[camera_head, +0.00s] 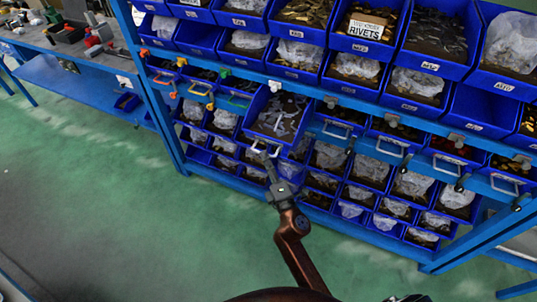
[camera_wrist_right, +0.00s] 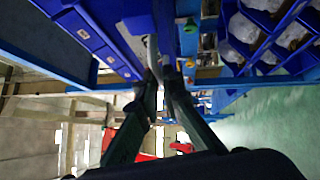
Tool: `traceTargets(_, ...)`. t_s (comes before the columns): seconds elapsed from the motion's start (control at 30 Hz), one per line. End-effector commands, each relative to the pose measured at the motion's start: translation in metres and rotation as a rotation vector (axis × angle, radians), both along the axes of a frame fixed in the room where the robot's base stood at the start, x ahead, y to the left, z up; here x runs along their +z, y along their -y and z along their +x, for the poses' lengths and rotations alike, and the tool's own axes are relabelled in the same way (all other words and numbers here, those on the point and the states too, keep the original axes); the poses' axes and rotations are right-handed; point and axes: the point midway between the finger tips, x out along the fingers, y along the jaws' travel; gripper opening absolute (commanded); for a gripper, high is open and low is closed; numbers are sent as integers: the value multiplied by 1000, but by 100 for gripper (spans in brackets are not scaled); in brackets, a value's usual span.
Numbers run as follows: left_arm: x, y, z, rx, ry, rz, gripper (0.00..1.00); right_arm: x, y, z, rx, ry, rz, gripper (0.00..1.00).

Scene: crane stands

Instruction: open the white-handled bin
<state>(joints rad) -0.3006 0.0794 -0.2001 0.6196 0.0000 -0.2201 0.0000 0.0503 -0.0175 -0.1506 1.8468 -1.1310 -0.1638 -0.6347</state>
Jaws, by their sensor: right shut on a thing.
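The white-handled bin (camera_head: 257,107) is blue and holds grey metal pieces. In the head view it sits in the middle shelf row and sticks out from the rack past its neighbours. Its pale handle (camera_head: 262,147) is at the front, partly hidden by my right gripper (camera_head: 268,160). The right gripper is shut on this handle. In the wrist view the fingertips of the right gripper (camera_wrist_right: 166,76) close around the lower end of the pale handle (camera_wrist_right: 152,50), with the blue bin above. My left gripper is not in view.
Neighbouring bins carry handles too: a yellow one (camera_head: 200,89) to the left and white ones (camera_head: 337,130) to the right. A workbench (camera_head: 70,40) stands at the upper left. The green floor (camera_head: 130,200) is clear in front.

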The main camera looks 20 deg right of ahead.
Motion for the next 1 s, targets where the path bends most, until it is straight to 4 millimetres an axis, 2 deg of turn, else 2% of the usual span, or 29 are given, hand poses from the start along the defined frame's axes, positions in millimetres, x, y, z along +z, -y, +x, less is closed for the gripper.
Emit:
traceTargets(0.3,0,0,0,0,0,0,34,-1,0,0,0,-2,0,0)
traceTargets(0.33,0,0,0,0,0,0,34,-1,0,0,0,-2,0,8)
traceTargets(0.57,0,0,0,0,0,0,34,-1,0,0,0,-1,0,24)
traceTargets(0.87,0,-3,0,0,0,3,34,1,0,0,0,1,0,24)
traceTargets(1.0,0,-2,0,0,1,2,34,9,0,0,1,5,-3,24)
